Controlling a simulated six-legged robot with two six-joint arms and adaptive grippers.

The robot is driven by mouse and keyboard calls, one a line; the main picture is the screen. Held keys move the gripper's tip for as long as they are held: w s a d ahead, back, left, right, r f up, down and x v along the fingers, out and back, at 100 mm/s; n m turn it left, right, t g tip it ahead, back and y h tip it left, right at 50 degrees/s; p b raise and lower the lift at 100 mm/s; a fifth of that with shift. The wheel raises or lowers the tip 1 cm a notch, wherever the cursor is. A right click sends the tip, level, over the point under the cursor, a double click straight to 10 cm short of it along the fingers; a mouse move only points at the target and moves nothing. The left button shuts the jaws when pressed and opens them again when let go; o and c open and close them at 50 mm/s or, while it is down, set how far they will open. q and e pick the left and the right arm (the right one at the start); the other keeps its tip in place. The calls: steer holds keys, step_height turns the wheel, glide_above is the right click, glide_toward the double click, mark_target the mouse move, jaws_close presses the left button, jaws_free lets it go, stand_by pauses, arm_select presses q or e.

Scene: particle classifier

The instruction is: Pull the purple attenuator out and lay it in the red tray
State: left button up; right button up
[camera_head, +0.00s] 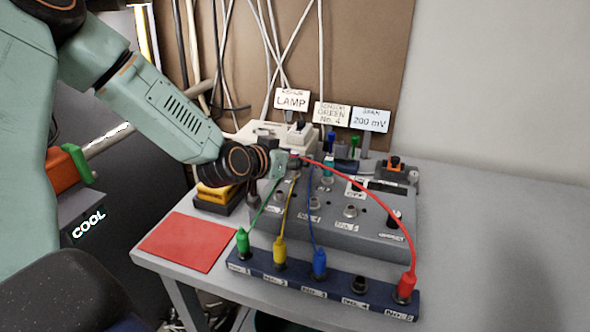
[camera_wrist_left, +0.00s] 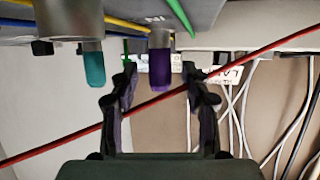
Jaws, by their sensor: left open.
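The purple attenuator (camera_wrist_left: 160,68) hangs from a grey fitting in the left wrist view, where the picture seems upside down. My left gripper (camera_wrist_left: 160,82) is open, with one finger on each side of the purple attenuator; contact does not show. In the head view my left gripper (camera_head: 298,162) is over the back of the grey instrument box (camera_head: 335,222), and I cannot make out the purple attenuator there. The red tray (camera_head: 188,242) is a flat, empty red area at the table's front left corner. My right gripper is not in view.
A teal piece (camera_wrist_left: 94,65) stands beside the purple one. Green, yellow and blue cables run to the front socket strip (camera_head: 335,285). The table's right side is clear.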

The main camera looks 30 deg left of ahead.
arm_select(q)
steer(key=shift+w, duration=0.25)
steer(key=shift+c, duration=0.3)
steer(key=shift+w, duration=0.1)
steer(key=c, duration=0.3)
jaws_close()
